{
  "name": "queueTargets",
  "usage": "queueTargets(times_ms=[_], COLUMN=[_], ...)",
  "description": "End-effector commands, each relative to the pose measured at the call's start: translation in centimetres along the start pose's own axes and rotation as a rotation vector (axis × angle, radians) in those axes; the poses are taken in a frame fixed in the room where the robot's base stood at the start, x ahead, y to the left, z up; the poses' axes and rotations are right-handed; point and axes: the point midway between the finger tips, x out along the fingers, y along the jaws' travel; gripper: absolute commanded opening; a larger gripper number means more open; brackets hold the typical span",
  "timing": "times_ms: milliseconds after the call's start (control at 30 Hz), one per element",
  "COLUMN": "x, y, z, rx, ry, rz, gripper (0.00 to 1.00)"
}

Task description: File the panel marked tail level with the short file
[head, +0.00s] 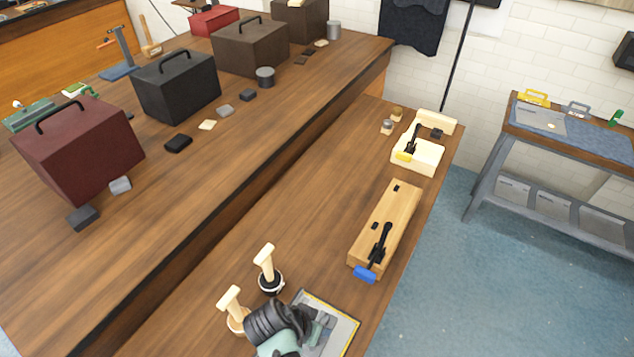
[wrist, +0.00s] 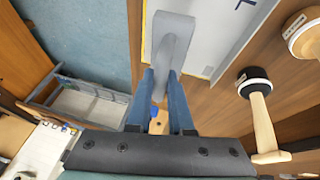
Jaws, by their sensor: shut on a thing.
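My gripper (head: 296,325) is over the near end of the bench. In the wrist view its blue fingers (wrist: 163,80) are shut on the grey handle of a flat grey tool (wrist: 174,28), which looks like a file. The tool is over or on a pale, yellow-edged plate or mat (wrist: 222,25), also in the head view (head: 345,318); I cannot tell whether they touch. A dark mark, partly cut off, shows on this pale surface in the wrist view. I cannot read it as tail. My gripper hides part of the plate in the head view.
Two wooden-handled tools, one black-based (head: 270,281) and one wood-based (head: 236,318), stand close left of my gripper. A wooden fixture (head: 400,210) with a blue-tipped clamp and a cream fixture (head: 427,155) stand farther along. A side bench (head: 520,132) is at right.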

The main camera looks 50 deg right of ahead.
Motion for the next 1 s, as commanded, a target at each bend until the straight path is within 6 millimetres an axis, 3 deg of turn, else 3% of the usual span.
queueTargets(times_ms=[133, 567, 1000], x=[-1.2, -1.4, -4.3], y=[0.2, 0.4, 6.3], z=[-1.0, -1.1, 3.5], rx=[0.0, -0.002, -0.005], ry=[0.002, 0.002, 0.001], rz=[-0.001, -0.001, 0.001], gripper=[0.0, 0.0, 0.0])
